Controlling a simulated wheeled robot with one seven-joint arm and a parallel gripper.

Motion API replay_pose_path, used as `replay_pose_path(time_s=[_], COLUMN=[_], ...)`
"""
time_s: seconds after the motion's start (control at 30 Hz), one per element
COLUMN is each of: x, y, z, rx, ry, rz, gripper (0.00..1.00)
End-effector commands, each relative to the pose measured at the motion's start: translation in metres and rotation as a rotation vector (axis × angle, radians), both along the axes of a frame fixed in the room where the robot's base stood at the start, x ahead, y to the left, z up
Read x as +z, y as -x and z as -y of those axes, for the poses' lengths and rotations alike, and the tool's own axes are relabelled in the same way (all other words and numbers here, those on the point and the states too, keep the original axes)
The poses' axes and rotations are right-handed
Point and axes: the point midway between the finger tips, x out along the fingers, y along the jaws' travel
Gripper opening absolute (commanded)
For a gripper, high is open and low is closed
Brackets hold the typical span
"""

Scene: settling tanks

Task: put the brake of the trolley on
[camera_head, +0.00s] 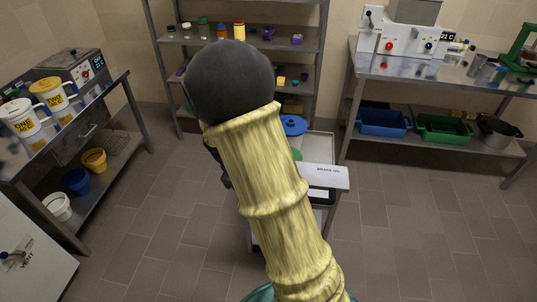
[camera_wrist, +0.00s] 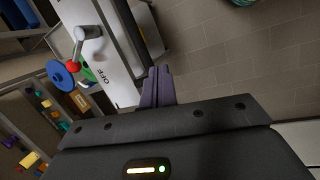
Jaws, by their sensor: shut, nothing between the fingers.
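The trolley (camera_head: 335,150) stands mid-floor in the head view, partly hidden behind my arm. Its white top panel (camera_head: 325,176) carries small lettering that seems to begin "BRAKE". In the wrist view the white panel (camera_wrist: 104,60) shows the word "OFF". A grey lever (camera_wrist: 86,33) with a red ball knob (camera_wrist: 72,66) is mounted on it. My gripper (camera_wrist: 157,72) is shut and empty. In the wrist view its fingertips are beside the panel's edge, to the right of the lever and apart from it. My arm hides the gripper in the head view.
A blue round item (camera_head: 292,125) is on the trolley. A shelf rack (camera_head: 240,45) stands behind. A bench with mugs (camera_head: 110,85) is at left, and a steel bench (camera_head: 440,80) with machines and bins at right. The tiled floor right of the trolley is clear.

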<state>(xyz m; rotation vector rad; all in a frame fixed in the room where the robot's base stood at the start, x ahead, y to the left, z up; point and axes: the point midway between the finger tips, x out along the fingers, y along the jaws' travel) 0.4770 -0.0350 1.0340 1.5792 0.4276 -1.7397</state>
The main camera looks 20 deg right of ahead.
Motion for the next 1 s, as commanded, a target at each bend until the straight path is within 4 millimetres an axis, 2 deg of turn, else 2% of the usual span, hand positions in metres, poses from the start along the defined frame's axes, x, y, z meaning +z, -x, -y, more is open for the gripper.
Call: replay_pose_path(time_s=[0.03, 0.27, 0.4, 0.5, 0.63, 1.0], x=[-0.007, -0.026, -0.031, -0.031, -0.030, -0.031], y=[-0.014, -0.076, -0.112, -0.128, -0.137, -0.137], z=[0.004, 0.021, 0.021, 0.018, 0.016, 0.018], rx=[0.074, 0.435, 0.629, 0.717, 0.762, 0.762], ry=[0.055, 0.334, 0.507, 0.594, 0.642, 0.642], rz=[-0.039, -0.234, -0.355, -0.415, -0.449, -0.451], gripper=[0.00, 0.00, 0.00, 0.00, 0.00, 0.00])
